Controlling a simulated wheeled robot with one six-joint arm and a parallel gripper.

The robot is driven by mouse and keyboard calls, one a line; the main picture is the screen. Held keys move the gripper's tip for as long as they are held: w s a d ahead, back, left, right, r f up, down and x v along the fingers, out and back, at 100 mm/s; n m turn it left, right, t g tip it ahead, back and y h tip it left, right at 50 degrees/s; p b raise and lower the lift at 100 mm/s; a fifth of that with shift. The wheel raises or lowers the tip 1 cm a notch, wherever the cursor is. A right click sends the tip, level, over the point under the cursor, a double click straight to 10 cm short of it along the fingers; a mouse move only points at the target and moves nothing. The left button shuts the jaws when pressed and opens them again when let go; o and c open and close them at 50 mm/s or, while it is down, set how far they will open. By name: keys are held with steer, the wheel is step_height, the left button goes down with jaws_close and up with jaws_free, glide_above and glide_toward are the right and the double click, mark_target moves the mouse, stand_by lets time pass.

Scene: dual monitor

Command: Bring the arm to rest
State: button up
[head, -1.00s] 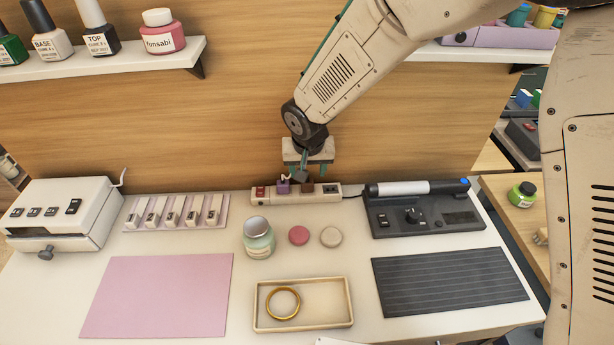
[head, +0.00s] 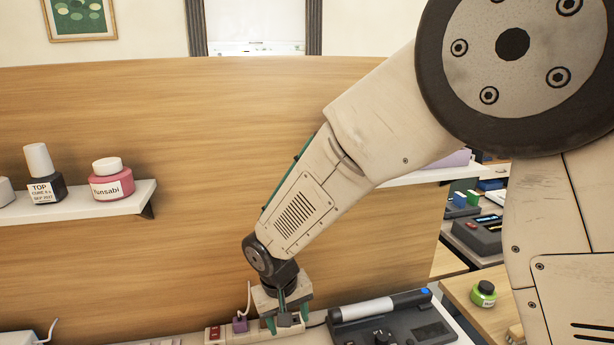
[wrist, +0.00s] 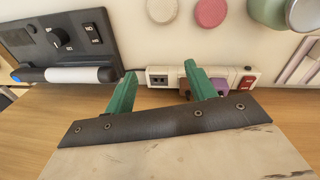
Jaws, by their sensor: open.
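My gripper (head: 286,320) points down beside the back wooden panel, over the power strip (head: 214,334). Its two teal fingers are apart. In the wrist view the gripper (wrist: 160,69) shows empty space between its fingertips, with the strip (wrist: 226,74) beyond them. A purple plug (head: 240,323) sits in the strip just left of the gripper. My arm comes down from the upper right, bent at the wrist. I cannot tell whether a finger touches the strip or a plug.
A dark device with a silver roller (head: 388,323) stands right of the gripper. A shelf (head: 120,201) holds bottles on the left. Pink and cream discs and a jar (wrist: 268,14) show in the wrist view.

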steer(key=s+d+r+m, duration=0.1)
steer(key=s+d+r, duration=0.6)
steer(key=d, duration=0.3)
steer(key=s+d+r+m, duration=0.2)
steer(key=s+d+r, duration=0.5)
steer(key=d, duration=0.4)
steer(key=s+d+r+m+y, duration=0.1)
steer(key=s+d+r, duration=0.6)
steer(key=d, duration=0.3)
steer(key=shift+s+d+m, duration=0.2)
steer(key=shift+s+m, duration=0.2)
steer(key=shift+s, duration=0.25)
